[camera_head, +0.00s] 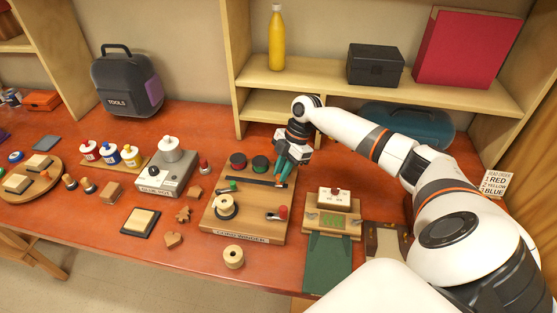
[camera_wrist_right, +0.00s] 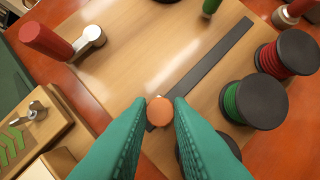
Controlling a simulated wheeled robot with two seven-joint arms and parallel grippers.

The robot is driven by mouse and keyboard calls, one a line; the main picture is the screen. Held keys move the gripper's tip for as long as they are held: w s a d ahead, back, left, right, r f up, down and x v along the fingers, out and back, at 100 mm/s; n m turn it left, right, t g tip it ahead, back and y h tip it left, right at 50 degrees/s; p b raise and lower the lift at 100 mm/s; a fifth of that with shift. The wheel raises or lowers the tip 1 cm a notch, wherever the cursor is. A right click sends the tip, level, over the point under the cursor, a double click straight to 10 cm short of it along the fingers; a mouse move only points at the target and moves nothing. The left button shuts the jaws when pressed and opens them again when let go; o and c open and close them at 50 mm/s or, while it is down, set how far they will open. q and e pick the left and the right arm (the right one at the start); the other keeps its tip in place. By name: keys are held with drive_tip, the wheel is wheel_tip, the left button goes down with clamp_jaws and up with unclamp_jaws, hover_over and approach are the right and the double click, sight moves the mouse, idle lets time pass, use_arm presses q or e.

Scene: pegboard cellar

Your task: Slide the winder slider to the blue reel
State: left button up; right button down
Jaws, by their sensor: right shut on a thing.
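The cord winder (camera_head: 245,215) is a wooden board in the middle of the table. A dark straight rail (camera_head: 250,181) crosses it; in the right wrist view the rail (camera_wrist_right: 215,60) runs diagonally. My right gripper (camera_head: 282,180) is shut on the slider's round orange knob (camera_wrist_right: 160,111) at the rail's right end. Behind the rail stand a red reel (camera_head: 238,160) and a green reel (camera_head: 261,162); both also show in the right wrist view. A third dark-topped reel (camera_wrist_right: 183,158) is mostly hidden behind my fingers, so its colour cannot be told. My left gripper is out of view.
A red-handled crank (camera_head: 280,213) and a pale spool (camera_head: 224,207) stand on the board's front part. A small green peg (camera_head: 233,185) is near the rail's left end. A stand with a white block (camera_head: 334,198) is to the right, and a grey box (camera_head: 168,178) to the left.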

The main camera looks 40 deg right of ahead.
drive_tip(key=shift+s, duration=0.1)
drive_tip(key=c, duration=1.3)
unclamp_jaws()
drive_tip(key=shift+s+d, duration=0.1)
drive_tip(key=shift+d, duration=0.05)
drive_tip(key=shift+r, duration=0.1)
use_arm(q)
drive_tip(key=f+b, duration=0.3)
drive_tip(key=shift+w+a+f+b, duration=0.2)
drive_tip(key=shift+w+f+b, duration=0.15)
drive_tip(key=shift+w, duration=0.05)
use_arm(e)
drive_tip(key=v, duration=1.2)
